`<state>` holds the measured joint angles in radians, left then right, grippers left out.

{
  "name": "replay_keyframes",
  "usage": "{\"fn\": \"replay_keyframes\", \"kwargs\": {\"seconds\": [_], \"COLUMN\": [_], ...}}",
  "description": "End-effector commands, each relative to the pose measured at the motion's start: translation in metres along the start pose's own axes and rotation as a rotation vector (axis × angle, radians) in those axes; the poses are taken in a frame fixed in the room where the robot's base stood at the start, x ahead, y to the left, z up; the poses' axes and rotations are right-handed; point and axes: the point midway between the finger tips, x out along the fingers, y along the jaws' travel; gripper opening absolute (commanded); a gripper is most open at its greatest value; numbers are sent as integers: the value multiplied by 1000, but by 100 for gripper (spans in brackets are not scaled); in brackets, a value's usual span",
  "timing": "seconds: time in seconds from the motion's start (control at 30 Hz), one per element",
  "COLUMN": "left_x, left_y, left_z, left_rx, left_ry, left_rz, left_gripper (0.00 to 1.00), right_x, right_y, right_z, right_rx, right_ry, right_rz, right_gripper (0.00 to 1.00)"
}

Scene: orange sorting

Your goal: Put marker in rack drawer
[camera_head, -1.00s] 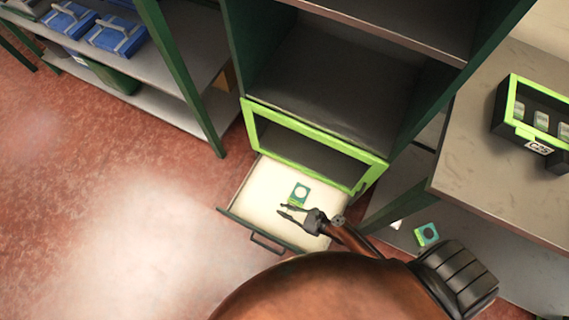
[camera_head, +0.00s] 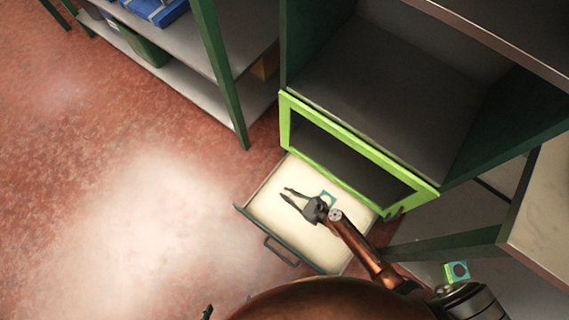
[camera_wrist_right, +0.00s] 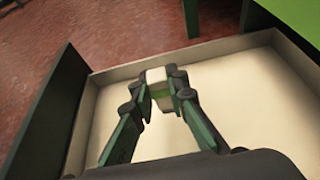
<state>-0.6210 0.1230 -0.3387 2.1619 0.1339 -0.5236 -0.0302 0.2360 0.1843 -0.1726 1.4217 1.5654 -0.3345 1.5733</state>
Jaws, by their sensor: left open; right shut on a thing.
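The pulled-out drawer (camera_head: 268,213) has a cream floor and a dark front with a handle. My right gripper (camera_head: 286,193) is over the drawer, its fingers aimed left. In the right wrist view, its fingertips (camera_wrist_right: 160,88) are shut on a small white and green marker (camera_wrist_right: 156,76). The head view does not show this held piece clearly, and its height above the floor cannot be told.
The rack's lime-green frame (camera_head: 360,150) stands over the drawer's back edge. Another teal and green block (camera_head: 457,270) lies on a low grey shelf at the right. A shelf unit with a green post (camera_head: 222,75) stands at the left. Red floor (camera_head: 130,180) in front is clear.

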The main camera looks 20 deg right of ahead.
Motion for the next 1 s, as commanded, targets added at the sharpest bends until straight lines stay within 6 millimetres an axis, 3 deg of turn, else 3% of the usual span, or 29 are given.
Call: {"fn": "replay_keyframes", "kwargs": {"seconds": [0.03,0.33,0.6,1.0], "left_x": [6,14,28,27], "left_y": [-4,-10,-19,-19], "left_z": [8,13,35,38], "left_rx": [8,30,77,99], "left_ry": [9,69,175,234], "left_rz": [-3,-7,6,19], "left_gripper": [100,100,100,100], "right_x": [5,17,26,29], "right_y": [-1,-5,-4,-5], "right_z": [-8,-11,-35,-37], "right_rx": [1,0,3,0], "right_ry": [4,1,4,-1], "right_rz": [1,1,2,0], "right_gripper": [0,0,0,0]}}
